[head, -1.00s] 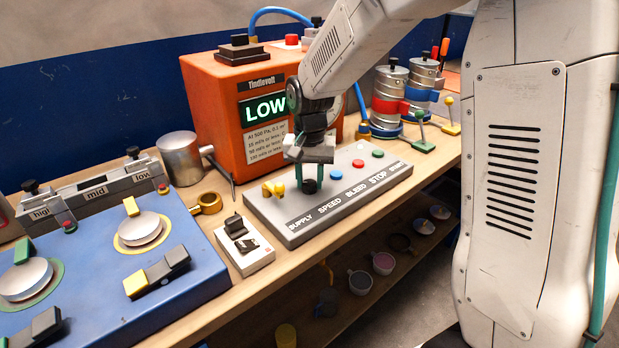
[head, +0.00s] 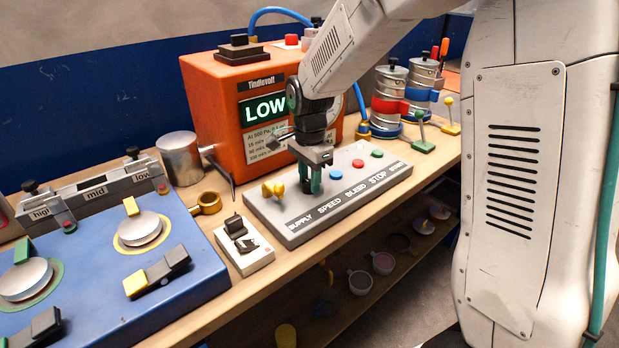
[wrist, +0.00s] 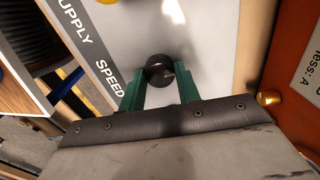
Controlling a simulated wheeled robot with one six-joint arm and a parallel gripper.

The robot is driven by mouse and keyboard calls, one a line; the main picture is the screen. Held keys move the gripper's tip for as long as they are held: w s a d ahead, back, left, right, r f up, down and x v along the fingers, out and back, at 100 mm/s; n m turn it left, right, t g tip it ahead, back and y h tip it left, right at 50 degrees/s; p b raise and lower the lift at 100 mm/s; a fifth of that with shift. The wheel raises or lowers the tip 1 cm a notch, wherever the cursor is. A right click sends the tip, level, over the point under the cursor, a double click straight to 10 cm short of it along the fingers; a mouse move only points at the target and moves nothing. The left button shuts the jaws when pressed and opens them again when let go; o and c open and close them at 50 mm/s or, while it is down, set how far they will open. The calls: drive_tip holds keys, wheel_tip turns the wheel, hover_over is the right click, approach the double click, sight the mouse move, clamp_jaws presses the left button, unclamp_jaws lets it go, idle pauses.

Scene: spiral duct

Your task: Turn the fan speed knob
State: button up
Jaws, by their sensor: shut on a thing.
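The fan speed knob is a small round black knob (wrist: 160,72) above the word SPEED on a grey panel (head: 272,225). In the wrist view it sits between the green fingertips of my gripper (wrist: 160,84), which is shut on it. In the head view my gripper (head: 311,184) points down at the panel, and its fingers mostly hide the knob. The panel also carries a yellow knob (head: 273,189) by SUPPLY, and red, blue and green buttons. An orange box (head: 218,110) behind it shows LOW on its display (head: 265,108).
A small white switch box (head: 243,250) stands just left of the panel. A blue unit (head: 190,265) with metal discs fills the left of the bench. Metal canisters (head: 389,90) and small levers (head: 423,140) stand at the back right. The bench's front edge is close to the panel.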

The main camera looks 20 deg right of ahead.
sight(309, 183)
drive_tip(key=shift+m, duration=0.5)
drive_tip(key=o, duration=1)
drive_tip(key=shift+a, duration=0.1)
wheel_tip(309, 183, up, 8)
drive_tip(key=shift+f, duration=0.1)
